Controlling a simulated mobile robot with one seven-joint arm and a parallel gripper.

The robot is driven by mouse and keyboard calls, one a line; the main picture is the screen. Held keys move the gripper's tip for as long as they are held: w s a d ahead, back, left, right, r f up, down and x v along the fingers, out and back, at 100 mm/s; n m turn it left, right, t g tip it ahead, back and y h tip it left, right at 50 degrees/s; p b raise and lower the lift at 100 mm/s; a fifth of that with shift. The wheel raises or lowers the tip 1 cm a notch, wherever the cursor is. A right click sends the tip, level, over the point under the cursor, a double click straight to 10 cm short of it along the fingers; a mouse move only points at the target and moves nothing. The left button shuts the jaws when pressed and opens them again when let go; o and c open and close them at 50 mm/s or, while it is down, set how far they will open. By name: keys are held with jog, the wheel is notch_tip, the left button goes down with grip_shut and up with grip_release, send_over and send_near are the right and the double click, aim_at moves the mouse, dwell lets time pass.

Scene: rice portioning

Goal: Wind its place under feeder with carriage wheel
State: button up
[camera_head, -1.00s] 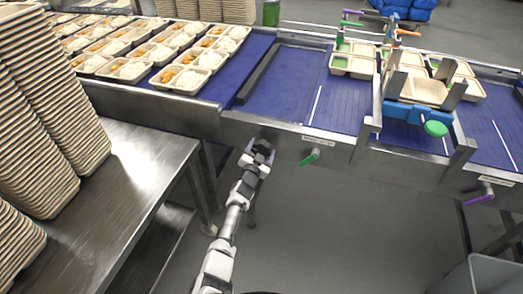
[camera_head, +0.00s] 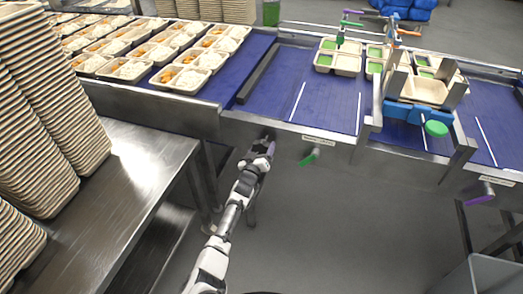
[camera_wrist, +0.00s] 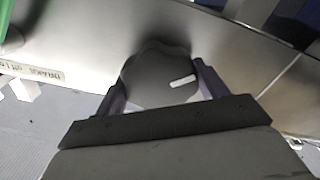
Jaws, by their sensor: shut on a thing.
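A dark round wheel with a white mark (camera_wrist: 160,78) sits on the conveyor's steel front side in the wrist view. My gripper (camera_wrist: 160,90) is shut on it, one finger on each side. In the head view my gripper (camera_head: 264,146) is at the conveyor's front side, left of the green lever, and hides the wheel. The feeder, with a blue body (camera_head: 405,112), steel uprights and a green knob (camera_head: 436,128), stands over the belt at the right. A beige tray (camera_head: 425,90) shows between its uprights. Trays with green contents (camera_head: 338,58) lie behind and to its left.
The blue belt (camera_head: 320,92) is bare in front of the trays and bears white lines. A green lever (camera_head: 310,156) and a purple lever (camera_head: 480,198) stick out of the conveyor's front. Filled trays (camera_head: 180,78) and a steel table (camera_head: 135,165) with stacked trays are at the left.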

jog(key=n, duration=0.3)
jog(key=shift+n+b, duration=0.3)
jog(key=shift+b, duration=0.1)
jog(key=n+b, duration=0.2)
jog(key=n, duration=0.1)
jog(key=shift+f+n, duration=0.2)
jog(key=shift+n, duration=0.1)
jog(key=n+b, duration=0.1)
jog(key=b, duration=0.1)
jog(key=n+b, duration=0.2)
jog(key=b, duration=0.1)
jog(key=shift+f+n+b, duration=0.25)
jog(key=shift+n+b, duration=0.1)
jog(key=shift+n, duration=0.05)
jog(key=n+b, duration=0.3)
jog(key=b, duration=0.2)
jog(key=shift+d+r+n, duration=0.2)
jog(key=shift+n, duration=0.2)
jog(key=shift+a+r+n, duration=0.1)
jog(key=shift+r+n, duration=0.1)
jog(key=shift+n, duration=0.8)
jog(key=shift+r+n+p, duration=0.15)
jog(key=shift+n+p, duration=0.55)
jog(key=shift+n, duration=0.5)
jog(key=n+p, duration=0.3)
jog(key=n, duration=0.1)
jog(key=shift+n+p, duration=1.35)
jog(key=shift+n, duration=0.95)
